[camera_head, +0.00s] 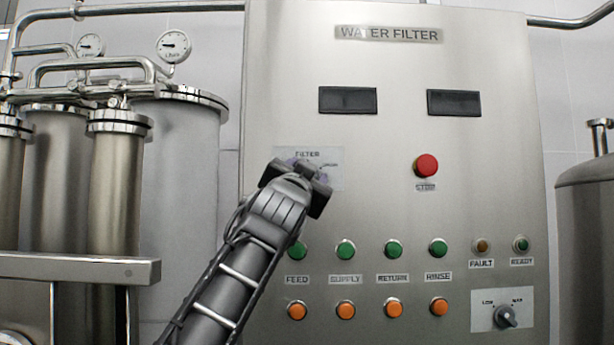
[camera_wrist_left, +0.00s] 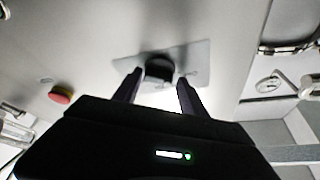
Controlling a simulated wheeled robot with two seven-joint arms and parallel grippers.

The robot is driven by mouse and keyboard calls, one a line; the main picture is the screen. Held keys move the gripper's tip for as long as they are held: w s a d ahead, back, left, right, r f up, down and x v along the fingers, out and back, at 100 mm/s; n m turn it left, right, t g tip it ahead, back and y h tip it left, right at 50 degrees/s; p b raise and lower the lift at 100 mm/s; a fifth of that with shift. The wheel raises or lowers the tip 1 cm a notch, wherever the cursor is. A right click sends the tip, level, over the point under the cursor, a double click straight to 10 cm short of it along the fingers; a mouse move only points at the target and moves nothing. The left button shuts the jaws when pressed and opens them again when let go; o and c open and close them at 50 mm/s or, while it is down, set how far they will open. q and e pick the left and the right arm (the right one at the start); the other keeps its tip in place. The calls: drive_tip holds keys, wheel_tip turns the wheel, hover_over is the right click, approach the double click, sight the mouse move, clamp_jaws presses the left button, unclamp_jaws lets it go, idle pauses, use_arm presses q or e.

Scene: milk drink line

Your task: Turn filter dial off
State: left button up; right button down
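The filter dial (camera_wrist_left: 158,68) is a dark knob on a light plate, seen in the left wrist view. In the head view its plate (camera_head: 334,178) carries the label FILTER, and my left gripper hides the dial itself. My left gripper (camera_head: 302,170) is raised in front of the plate. In the left wrist view its two fingers (camera_wrist_left: 159,82) are spread apart, with the dial showing in the gap between the tips. I cannot tell whether the fingers touch the dial, and the dial's pointer position is hidden. My right gripper is in neither view.
The steel water filter panel (camera_head: 390,70) also carries a red stop button (camera_head: 426,166), rows of green and orange buttons, and a LOW–MAX knob (camera_head: 505,316) at lower right. Steel tanks (camera_head: 180,170) and pipes stand at the left. Another tank (camera_head: 585,240) stands at the right edge.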

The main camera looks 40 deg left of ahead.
use_arm(q)
drive_tip(key=shift+o, duration=0.8)
drive_tip(key=shift+w+f, duration=0.15)
drive_tip(key=b+v, duration=0.4)
drive_tip(key=v, duration=0.4)
drive_tip(key=shift+b, duration=0.35)
